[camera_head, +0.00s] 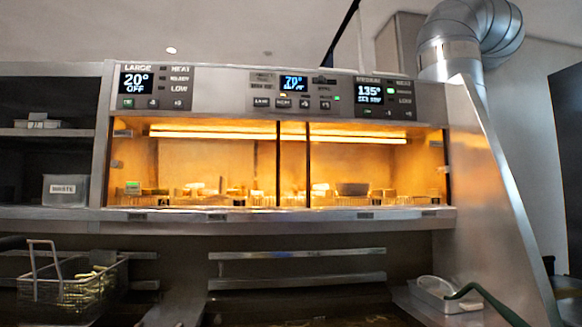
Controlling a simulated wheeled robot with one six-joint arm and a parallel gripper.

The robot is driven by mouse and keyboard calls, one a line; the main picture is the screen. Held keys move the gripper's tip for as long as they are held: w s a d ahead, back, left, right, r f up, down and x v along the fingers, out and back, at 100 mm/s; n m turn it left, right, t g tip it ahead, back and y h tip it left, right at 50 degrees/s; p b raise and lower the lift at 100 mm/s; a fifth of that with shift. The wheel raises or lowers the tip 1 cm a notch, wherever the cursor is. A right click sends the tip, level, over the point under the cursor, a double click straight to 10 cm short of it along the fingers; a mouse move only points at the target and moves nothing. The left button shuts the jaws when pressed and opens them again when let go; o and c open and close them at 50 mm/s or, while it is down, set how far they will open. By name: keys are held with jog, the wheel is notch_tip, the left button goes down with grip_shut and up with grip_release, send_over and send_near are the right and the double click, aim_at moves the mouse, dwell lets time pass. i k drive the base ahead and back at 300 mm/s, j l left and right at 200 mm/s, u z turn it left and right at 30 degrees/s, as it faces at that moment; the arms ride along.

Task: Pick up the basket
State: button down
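A wire fry basket (72,288) is at the lower left, with its upright handle loop (43,258) rising at its left end. Some yellowish pieces, perhaps fries, show inside it. It appears to be in front of the lower back panel; what supports it is cut off by the bottom edge of the picture. My gripper is not in view.
A lit warming cabinet (280,170) spans the middle above a metal ledge (280,222). Horizontal metal rails (296,282) run below it. A metal tray (437,297) with a dark green-handled tool (485,293) is at the lower right. A slanted steel side panel (500,200) bounds the right.

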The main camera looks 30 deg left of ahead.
aim_at(75, 291)
jog(key=u, duration=2.15)
jog(key=i+j+z, duration=0.1)
jog(key=j, duration=0.25)
jog(key=i+j+z, duration=0.1)
jog(key=j, duration=0.25)
jog(key=i+j+z, duration=0.1)
jog(key=i+j, duration=0.15)
jog(key=i+j+z, duration=0.15)
jog(key=j, duration=0.3)
jog(key=j+z, duration=0.15)
jog(key=j, duration=0.65)
jog(key=k+j+z, duration=0.1)
jog(key=j, duration=0.7)
